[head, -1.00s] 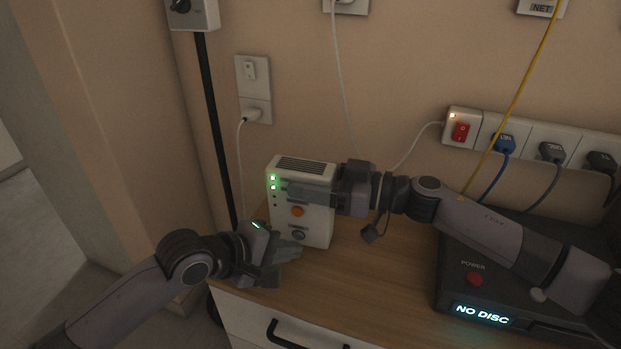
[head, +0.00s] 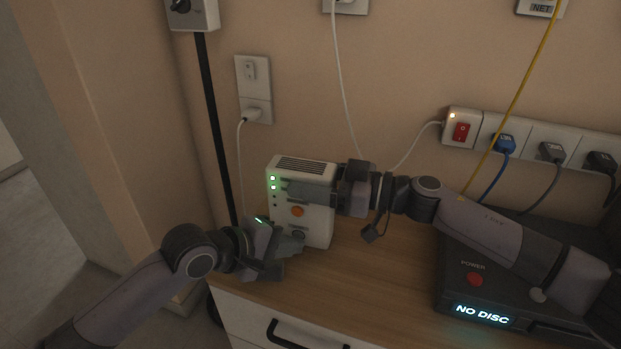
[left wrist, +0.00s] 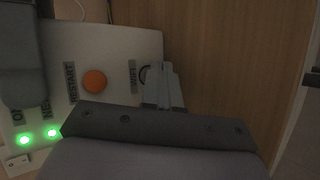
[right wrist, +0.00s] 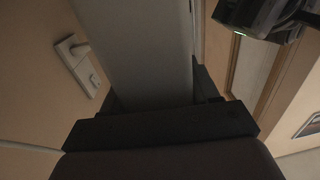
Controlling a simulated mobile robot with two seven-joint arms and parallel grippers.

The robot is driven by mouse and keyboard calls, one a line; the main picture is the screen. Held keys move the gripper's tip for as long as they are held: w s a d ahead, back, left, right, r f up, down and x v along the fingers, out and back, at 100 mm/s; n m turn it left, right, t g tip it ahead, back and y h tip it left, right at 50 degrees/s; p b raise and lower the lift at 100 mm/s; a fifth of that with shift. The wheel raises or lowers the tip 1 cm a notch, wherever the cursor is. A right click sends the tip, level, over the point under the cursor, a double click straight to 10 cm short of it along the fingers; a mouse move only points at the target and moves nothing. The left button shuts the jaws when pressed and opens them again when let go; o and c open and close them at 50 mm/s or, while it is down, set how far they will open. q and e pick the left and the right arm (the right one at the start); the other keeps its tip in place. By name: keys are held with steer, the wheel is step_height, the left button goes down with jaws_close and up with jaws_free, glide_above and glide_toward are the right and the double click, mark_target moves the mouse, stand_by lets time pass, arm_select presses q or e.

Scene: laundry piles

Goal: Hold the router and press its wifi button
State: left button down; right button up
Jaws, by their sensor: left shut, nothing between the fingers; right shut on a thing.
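The white router (head: 318,222) stands upright on the wooden cabinet top, with green lights and an orange restart button (head: 297,211) on its front. My right gripper (head: 312,193) is shut on the router, across its upper front. In the right wrist view the router's pale body (right wrist: 145,60) runs between the fingers. My left gripper (head: 294,243) is shut and empty at the router's lower front. In the left wrist view its fingertips (left wrist: 160,85) lie over the round wifi button (left wrist: 144,73), beside the WIFI label, and hide most of it. I cannot tell whether they touch it.
A black disc player (head: 450,290) reading NO DISC stands at the right of the cabinet top (head: 370,275). A power strip (head: 480,133) with several plugs is on the wall. A white cable (head: 240,165) hangs from a wall socket behind the router. Bare wood lies between router and player.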

mark_target(276, 291)
arm_select(q)
steer(key=shift+s+a, duration=0.2)
steer(key=shift+s, duration=0.35)
steer(key=shift+s+a, duration=0.3)
steer(key=shift+s, duration=0.65)
steer(key=shift+s+a, duration=0.3)
steer(key=shift+s, duration=0.65)
steer(key=shift+s+a, duration=0.3)
steer(key=shift+s, duration=0.65)
arm_select(e)
steer(key=o, duration=1.4)
steer(key=shift+c, duration=0.2)
